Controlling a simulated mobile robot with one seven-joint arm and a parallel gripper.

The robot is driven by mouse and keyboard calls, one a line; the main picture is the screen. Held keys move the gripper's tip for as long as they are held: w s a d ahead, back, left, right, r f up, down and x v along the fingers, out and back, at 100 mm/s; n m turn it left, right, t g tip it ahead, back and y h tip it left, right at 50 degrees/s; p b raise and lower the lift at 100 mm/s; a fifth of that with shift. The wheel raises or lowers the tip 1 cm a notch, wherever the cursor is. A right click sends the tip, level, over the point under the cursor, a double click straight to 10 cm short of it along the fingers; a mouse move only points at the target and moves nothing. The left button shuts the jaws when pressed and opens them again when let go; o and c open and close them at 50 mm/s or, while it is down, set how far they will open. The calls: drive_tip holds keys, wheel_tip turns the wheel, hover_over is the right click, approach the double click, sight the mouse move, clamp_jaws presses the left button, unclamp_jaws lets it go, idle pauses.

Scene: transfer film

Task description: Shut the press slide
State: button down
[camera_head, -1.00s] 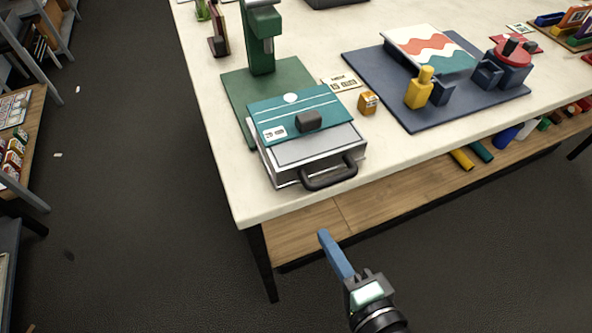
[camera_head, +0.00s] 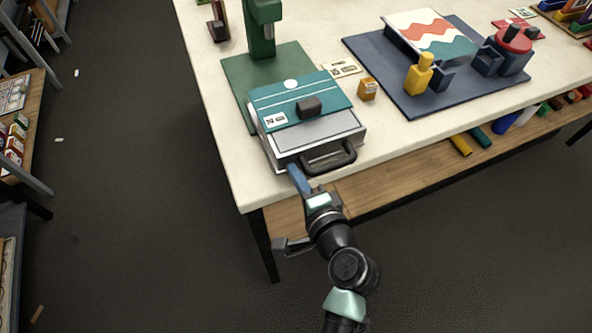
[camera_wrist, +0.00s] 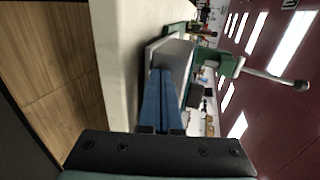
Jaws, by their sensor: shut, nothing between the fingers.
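The press slide (camera_head: 318,130) is a grey tray with a black handle (camera_head: 328,158) on its front, jutting toward the table's near edge from under a teal plate (camera_head: 290,105) with a dark knob. The green press column (camera_head: 262,35) stands behind it on a green base. My gripper (camera_head: 297,178) is shut and empty, its blue fingers at the slide's front, left of the handle. In the wrist view the blue fingers (camera_wrist: 161,98) lie together and point at the grey slide (camera_wrist: 170,52). I cannot tell whether they touch it.
A small orange box (camera_head: 367,89) and a card (camera_head: 342,70) lie right of the press. A dark blue mat (camera_head: 440,100) holds a yellow bottle-shaped piece and a red-topped unit. A wooden shelf (camera_head: 400,175) runs below the white tabletop (camera_head: 225,150).

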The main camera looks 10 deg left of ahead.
sight(270, 122)
idle(0.3)
drive_tip(key=w+a, duration=0.2)
drive_tip(key=w, duration=0.2)
drive_tip(key=w+a+b, duration=0.1)
drive_tip(key=w+a, duration=0.2)
drive_tip(key=w+a+b, duration=0.1)
drive_tip(key=w+a, duration=0.2)
drive_tip(key=w, duration=0.1)
drive_tip(key=shift+w+a, duration=0.2)
drive_tip(key=shift+w, duration=0.15)
drive_tip(key=shift+a+r, duration=0.1)
drive_tip(key=shift+r, duration=0.1)
drive_tip(key=shift+w+r, duration=0.1)
